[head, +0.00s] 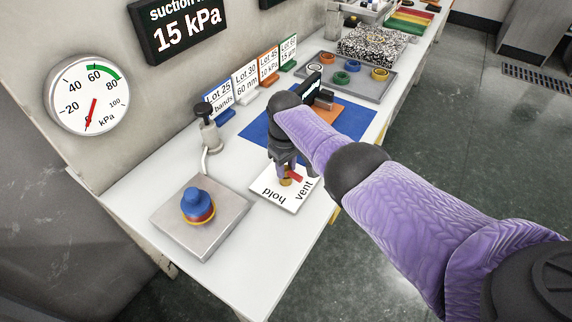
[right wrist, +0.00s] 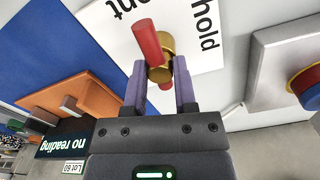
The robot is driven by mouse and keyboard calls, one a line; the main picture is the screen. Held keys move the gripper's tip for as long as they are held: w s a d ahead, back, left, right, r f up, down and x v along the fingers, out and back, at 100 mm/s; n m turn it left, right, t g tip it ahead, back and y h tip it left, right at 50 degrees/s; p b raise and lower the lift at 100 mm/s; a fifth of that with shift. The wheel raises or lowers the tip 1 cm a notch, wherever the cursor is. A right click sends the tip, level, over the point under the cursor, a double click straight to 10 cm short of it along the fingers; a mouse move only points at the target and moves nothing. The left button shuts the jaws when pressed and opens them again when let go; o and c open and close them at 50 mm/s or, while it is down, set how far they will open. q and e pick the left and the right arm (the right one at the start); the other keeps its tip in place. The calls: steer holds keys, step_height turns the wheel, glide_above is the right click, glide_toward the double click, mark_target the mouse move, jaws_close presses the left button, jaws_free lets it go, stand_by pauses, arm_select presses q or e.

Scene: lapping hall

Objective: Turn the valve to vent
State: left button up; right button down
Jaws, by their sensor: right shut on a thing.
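The valve has a red handle (head: 296,177) on a brass hub (head: 285,182), set on a white plate (head: 287,202) marked "hold" and "vent". In the right wrist view the red handle (right wrist: 148,41) crosses the brass hub (right wrist: 160,62), its long end lying between the two words. I cannot tell which word it is set to. My right gripper (head: 284,168) reaches down over the valve and is shut on it. In the right wrist view its fingers (right wrist: 160,78) stand on both sides of the hub and handle. My left gripper is not in view.
A dial gauge (head: 88,95) has its needle near 0; a display (head: 178,28) reads 15 kPa. A blue piece (head: 197,205) sits on a grey plate (head: 170,222) beside a small post (head: 209,130). A blue mat (head: 254,134), lot cards and a tray (head: 345,87) lie behind.

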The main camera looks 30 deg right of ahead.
mark_target(286, 169)
steer(key=shift+n, duration=0.5)
stand_by(0.3)
steer(key=shift+c, duration=2)
jaws_free()
step_height(286, 169, up, 10)
steer(key=p, duration=0.6)
steer(key=shift+a, duration=0.1)
